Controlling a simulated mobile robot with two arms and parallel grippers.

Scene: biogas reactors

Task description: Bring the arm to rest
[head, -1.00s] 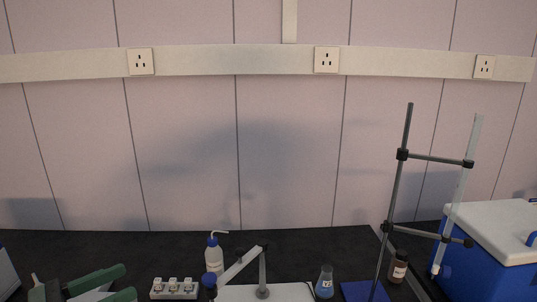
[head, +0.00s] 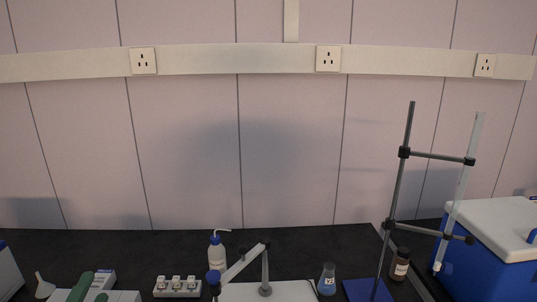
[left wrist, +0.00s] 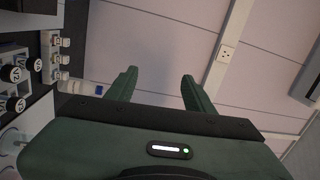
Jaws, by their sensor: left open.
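The gripper looks clear of the objects on the bench. My right gripper is in neither view.
Near the left gripper are a white funnel (head: 44,287) and a small white block with knobs (head: 177,287). Farther right stand a wash bottle (head: 216,256), a flask (head: 327,281), a brown bottle (head: 400,265), a tall clamp stand (head: 397,185) and a blue cooler (head: 500,262).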

